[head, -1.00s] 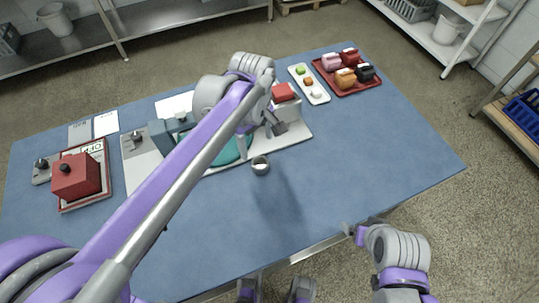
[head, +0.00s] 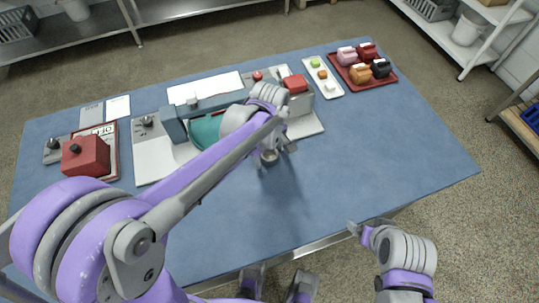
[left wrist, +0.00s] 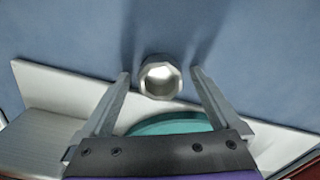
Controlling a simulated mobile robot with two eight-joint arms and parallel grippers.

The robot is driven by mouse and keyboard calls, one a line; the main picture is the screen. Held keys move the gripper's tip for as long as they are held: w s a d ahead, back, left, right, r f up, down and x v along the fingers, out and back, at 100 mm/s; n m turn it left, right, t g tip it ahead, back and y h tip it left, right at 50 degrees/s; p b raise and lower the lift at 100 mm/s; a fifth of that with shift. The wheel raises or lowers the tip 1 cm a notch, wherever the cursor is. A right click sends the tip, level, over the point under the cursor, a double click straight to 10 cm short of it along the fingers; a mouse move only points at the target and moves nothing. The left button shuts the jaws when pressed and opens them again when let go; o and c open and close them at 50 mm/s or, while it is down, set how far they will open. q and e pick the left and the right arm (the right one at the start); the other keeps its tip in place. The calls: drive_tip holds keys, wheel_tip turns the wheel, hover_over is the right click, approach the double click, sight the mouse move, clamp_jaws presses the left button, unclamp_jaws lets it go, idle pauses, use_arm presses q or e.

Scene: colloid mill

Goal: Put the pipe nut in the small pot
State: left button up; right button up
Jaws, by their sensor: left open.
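The pipe nut (head: 268,157) is a small grey metal ring on the blue table, in front of the white-based machine. In the left wrist view the pipe nut (left wrist: 160,80) shows a many-sided outline and a round hollow. My left gripper (head: 278,153) is over it, partly covering it in the head view. In the left wrist view the open fingers of my left gripper (left wrist: 160,74) stand on either side of the nut, with gaps. My right gripper (head: 356,229) is near the table's front edge; its jaws are unclear. I cannot tell which thing is the small pot.
The machine with a teal part (head: 205,130) stands just behind the nut. A red box with a dark knob (head: 85,156) is at the left. A white tray (head: 323,77) and a red tray (head: 362,72) with several coloured containers are at the back. The table's front right is clear.

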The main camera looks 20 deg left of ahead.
use_arm(q)
clamp_jaws()
idle(0.4)
drive_tip(key=shift+r, duration=0.15)
